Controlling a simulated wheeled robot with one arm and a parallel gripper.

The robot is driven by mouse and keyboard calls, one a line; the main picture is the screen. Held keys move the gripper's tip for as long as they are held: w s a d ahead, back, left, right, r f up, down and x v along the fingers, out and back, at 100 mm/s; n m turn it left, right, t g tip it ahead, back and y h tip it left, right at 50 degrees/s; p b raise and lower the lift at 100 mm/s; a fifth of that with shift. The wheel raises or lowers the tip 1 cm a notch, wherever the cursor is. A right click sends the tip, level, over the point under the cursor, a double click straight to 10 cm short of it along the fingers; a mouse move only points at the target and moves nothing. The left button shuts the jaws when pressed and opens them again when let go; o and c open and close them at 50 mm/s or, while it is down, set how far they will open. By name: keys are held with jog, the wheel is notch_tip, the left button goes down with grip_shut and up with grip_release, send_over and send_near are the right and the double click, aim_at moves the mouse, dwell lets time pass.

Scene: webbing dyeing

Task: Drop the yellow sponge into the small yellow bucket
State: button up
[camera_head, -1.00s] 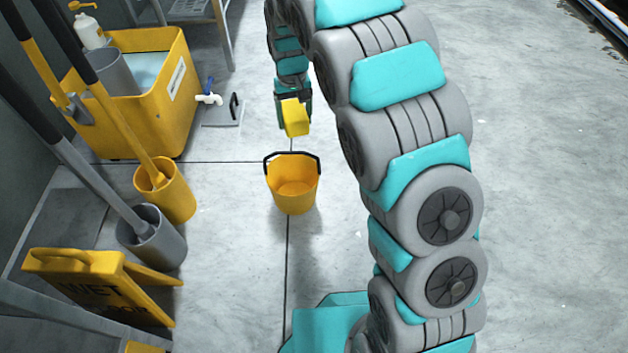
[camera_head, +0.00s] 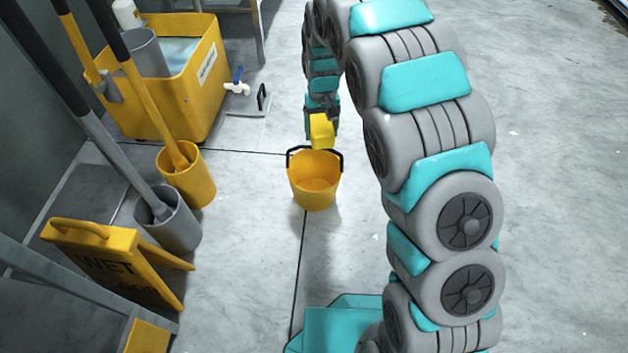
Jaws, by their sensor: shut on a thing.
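The yellow sponge (camera_head: 321,131) is a bright yellow block held at the end of my arm. My gripper (camera_head: 320,112) is shut on it, and the sponge hides most of the fingertips. The small yellow bucket (camera_head: 314,190) stands upright on the floor with a black handle and looks empty inside. In the picture the sponge's lower edge overlaps the bucket's back rim. I cannot tell from this view whether it is over the opening or behind it.
A large yellow tub (camera_head: 193,90) with a tap stands at the back left. A yellow holder (camera_head: 190,180) and a grey holder (camera_head: 172,222) with long-handled tools stand left of the bucket. A wet-floor sign (camera_head: 110,262) is at the front left. Floor around the bucket is clear.

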jog(key=o, duration=1.1)
notch_tip(320, 180, up, 8)
jog(key=shift+f+p, duration=0.1)
jog(key=shift+p, duration=0.25)
